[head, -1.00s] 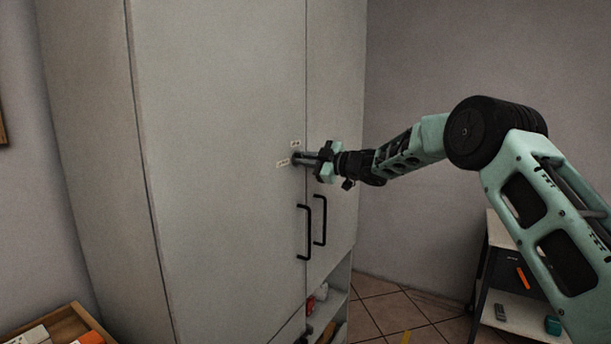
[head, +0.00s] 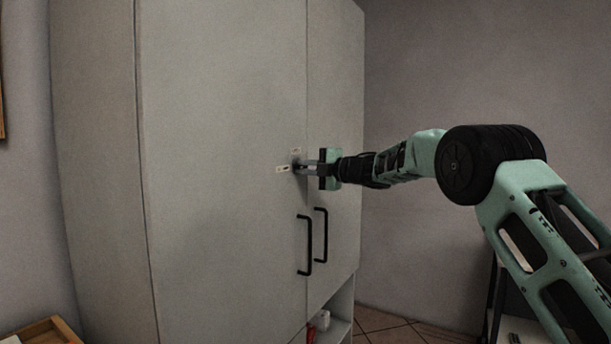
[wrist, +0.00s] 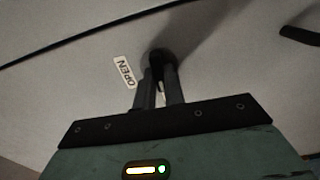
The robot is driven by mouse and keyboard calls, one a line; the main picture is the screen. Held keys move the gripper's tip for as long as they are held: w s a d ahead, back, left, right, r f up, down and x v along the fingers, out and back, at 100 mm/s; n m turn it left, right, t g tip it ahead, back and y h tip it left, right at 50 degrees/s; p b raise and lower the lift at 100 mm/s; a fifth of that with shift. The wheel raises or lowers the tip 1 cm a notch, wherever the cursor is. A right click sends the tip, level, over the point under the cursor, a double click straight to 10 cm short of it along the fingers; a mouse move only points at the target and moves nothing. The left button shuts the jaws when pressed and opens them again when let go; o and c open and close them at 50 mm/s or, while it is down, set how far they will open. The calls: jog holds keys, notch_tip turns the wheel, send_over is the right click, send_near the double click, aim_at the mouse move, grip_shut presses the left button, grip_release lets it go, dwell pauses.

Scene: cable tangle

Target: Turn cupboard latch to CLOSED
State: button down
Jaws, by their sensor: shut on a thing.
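The cupboard latch (wrist: 160,60) is a small dark knob on the pale door in the wrist view. My gripper (wrist: 160,88) is shut on it, a finger on each side, and the fingers hide part of it. A white label reading OPEN (wrist: 124,71) is just left of the fingers. In the head view my gripper (head: 302,167) reaches the latch from the right, near the gap between the doors. Two small labels are beside it, one to the left (head: 282,169) and one above (head: 296,151), too small to read there.
The tall grey cupboard (head: 215,150) has two black bar handles, the left handle (head: 305,245) and the right handle (head: 321,234), below my gripper. An open shelf (head: 340,322) with items is under the right door. A wooden tray (head: 45,330) is at lower left.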

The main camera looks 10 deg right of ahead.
jog(key=shift+n, duration=0.3)
jog(key=c, duration=1.5)
grip_release()
jog(key=b+v, duration=0.4)
jog(key=v, duration=1.3)
jog(key=shift+s+d, duration=0.15)
jog(key=shift+d, duration=0.05)
